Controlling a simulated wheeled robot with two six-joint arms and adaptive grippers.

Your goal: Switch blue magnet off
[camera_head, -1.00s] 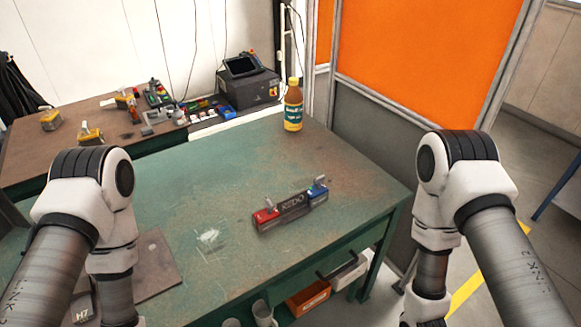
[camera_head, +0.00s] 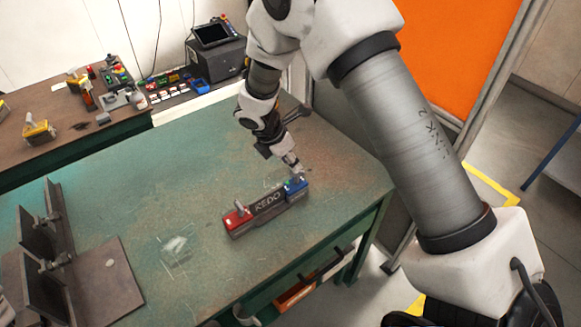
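The blue magnet (camera_head: 295,188) is the blue block at the right end of a dark bar marked REDO (camera_head: 268,203) on the green table. A red magnet (camera_head: 236,218) with a grey lever is at the bar's left end. My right gripper (camera_head: 296,167) reaches down from above, its tip right at the top of the blue magnet. It partly hides the blue magnet's lever, so I cannot tell the lever's position or whether they touch. The small, dark fingers do not show whether they are open or shut. My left gripper is out of view.
Upright dark steel plates (camera_head: 42,225) stand on a flat plate at the table's left. The orange partition (camera_head: 465,50) is on the right. The table's middle is clear.

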